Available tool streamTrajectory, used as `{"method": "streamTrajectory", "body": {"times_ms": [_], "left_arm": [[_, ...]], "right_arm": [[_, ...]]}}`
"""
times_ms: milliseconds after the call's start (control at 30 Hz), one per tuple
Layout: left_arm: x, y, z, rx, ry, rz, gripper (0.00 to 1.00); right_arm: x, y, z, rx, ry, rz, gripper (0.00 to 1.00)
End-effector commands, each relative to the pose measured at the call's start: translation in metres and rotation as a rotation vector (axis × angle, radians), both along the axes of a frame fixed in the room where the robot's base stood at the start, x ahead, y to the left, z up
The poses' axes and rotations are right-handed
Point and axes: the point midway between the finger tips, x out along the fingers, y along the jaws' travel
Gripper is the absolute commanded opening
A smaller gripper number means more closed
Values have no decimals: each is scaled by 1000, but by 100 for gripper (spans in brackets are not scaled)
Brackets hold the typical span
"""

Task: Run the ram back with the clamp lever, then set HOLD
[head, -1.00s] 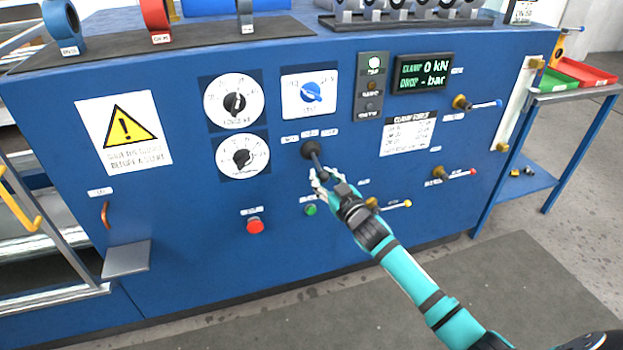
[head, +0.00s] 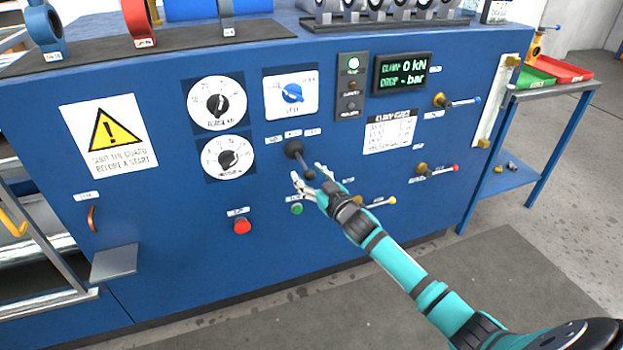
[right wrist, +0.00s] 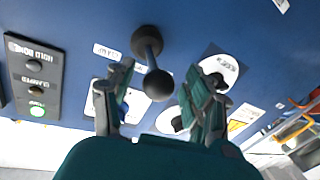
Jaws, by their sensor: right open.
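The black clamp lever (head: 302,163) sticks out of the blue panel, its knob pointing down and right in the head view. In the right wrist view its ball knob (right wrist: 158,85) lies between my spread fingers. My right gripper (head: 308,174) is open around the knob, with gaps on both sides in the wrist view (right wrist: 160,72). The upper white dial (head: 217,103) and lower white dial (head: 228,158) have black knobs; I cannot read surely which is HOLD. The display (head: 402,72) reads CLAMP 0 kN. My left gripper is not in view.
A blue selector (head: 291,93) is above the lever. A green button (head: 297,209) is just below my gripper, a red button (head: 242,226) to its left. Small valve handles (head: 437,171) stick out at right.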

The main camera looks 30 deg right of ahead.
Motion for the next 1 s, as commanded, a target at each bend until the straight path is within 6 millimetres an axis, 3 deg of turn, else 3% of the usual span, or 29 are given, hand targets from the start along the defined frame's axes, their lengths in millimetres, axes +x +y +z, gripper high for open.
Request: {"method": "streamTrajectory", "body": {"times_ms": [167,633,800,1000], "left_arm": [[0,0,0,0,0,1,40],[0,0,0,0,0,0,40],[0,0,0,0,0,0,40],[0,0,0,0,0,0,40]], "right_arm": [[-12,-1,-1,-1,1,0,54],[-102,-7,-1,0,3,0,54],[-117,-8,-1,0,3,-1,54],[-121,-8,0,0,1,0,54]]}}
